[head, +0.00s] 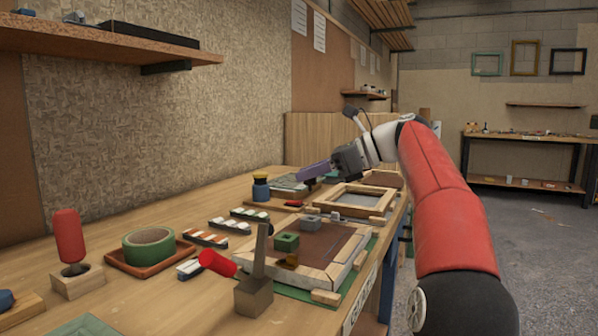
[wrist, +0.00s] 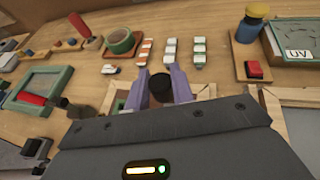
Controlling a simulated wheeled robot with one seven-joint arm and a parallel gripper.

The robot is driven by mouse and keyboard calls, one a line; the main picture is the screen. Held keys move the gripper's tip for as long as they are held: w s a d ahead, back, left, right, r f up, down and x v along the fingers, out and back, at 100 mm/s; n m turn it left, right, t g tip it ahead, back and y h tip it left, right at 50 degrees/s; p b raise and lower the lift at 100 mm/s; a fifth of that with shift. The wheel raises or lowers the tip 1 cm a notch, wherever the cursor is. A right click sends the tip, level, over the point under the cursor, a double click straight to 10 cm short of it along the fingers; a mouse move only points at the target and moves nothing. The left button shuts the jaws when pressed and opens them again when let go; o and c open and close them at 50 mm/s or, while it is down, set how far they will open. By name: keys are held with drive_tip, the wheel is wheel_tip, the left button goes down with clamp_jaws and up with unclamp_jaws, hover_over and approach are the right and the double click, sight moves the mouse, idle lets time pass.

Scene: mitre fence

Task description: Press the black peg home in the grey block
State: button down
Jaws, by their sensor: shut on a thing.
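My gripper (head: 304,174) has purple fingers and hangs above the far part of the bench in the head view. In the wrist view my gripper (wrist: 160,74) is shut on the black peg (wrist: 160,87), whose dark round end shows between the fingers. The peg cannot be made out in the head view. A small grey block (head: 312,221) sits on the brown panel inside a wooden frame, nearer than my gripper and apart from it. I cannot make out the grey block in the wrist view; my gripper body covers the lower part.
A green block (head: 287,241) stands beside the grey one. A grey upright post (head: 258,270) rises at the near edge. Around lie a red cylinder (head: 217,263), green tape (head: 149,244), sample strips (head: 205,238) and a blue bottle (head: 261,188) with a yellow cap.

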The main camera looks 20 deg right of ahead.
sight(309, 241)
drive_tip(key=shift+d+r, duration=0.1)
drive_tip(key=shift+f+b, duration=1.7)
drive_tip(key=shift+f, duration=0.8)
drive_tip(key=shift+r+p, duration=0.1)
drive_tip(key=shift+p, duration=0.7)
drive_tip(key=shift+f, duration=0.5)
drive_tip(key=shift+f, duration=0.3)
drive_tip(key=shift+r+p, duration=0.1)
drive_tip(key=shift+p, duration=0.5)
drive_tip(key=shift+s+f+p, duration=0.1)
drive_tip(key=shift+f+p, duration=0.2)
drive_tip(key=shift+f, duration=0.4)
idle(2.5)
